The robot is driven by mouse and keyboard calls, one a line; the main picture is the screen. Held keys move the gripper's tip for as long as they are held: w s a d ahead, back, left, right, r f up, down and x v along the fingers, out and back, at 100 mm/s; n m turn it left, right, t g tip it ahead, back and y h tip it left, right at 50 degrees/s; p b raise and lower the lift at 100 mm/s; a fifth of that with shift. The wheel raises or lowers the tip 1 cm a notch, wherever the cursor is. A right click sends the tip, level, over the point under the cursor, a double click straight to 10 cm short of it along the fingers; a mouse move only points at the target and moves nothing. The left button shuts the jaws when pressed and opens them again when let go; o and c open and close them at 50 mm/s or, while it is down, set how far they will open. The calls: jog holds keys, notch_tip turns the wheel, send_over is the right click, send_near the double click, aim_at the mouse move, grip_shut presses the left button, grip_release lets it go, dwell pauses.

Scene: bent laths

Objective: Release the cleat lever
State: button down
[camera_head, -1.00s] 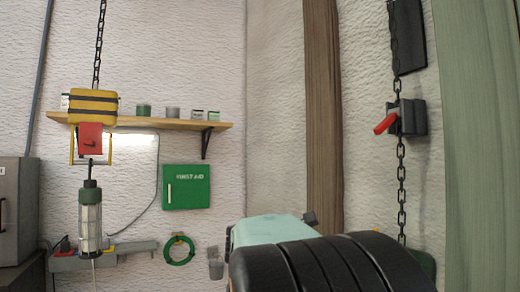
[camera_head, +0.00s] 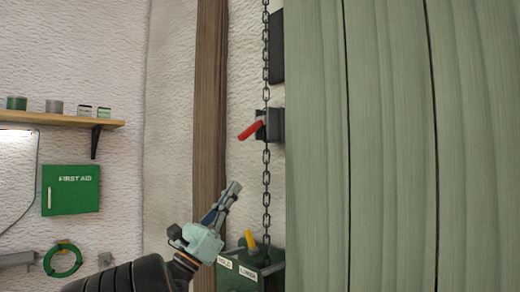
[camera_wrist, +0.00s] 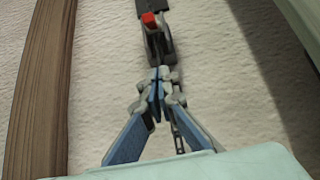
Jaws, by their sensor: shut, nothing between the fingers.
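The cleat lever (camera_head: 250,130) is a red handle on a dark cleat block (camera_head: 272,125) fixed to the wall, with a hanging chain (camera_head: 267,185) running through it. The lever points down and left in the head view. In the wrist view the red lever tip (camera_wrist: 149,19) shows above my fingers, on the dark cleat. My gripper (camera_head: 235,187) is shut and empty, below and left of the lever and apart from it. It also shows in the wrist view (camera_wrist: 159,75), with the chain partly hidden behind it.
A brown wooden post (camera_head: 211,100) stands left of the chain, and green panelling (camera_head: 390,140) stands right. A green box (camera_head: 254,272) with a yellow lever (camera_head: 251,239) and labels is below. A first-aid cabinet (camera_head: 70,190) and a shelf (camera_head: 60,119) are farther left.

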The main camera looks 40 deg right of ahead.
aim_at(253, 129)
jog(key=shift+a, duration=0.1)
jog(key=d+r+p, duration=0.2)
jog(key=d+r, duration=0.2)
jog(key=r, duration=0.7)
jog(key=shift+w+d, duration=0.15)
jog(key=shift+r+p, duration=0.1)
jog(key=shift+p, duration=0.35)
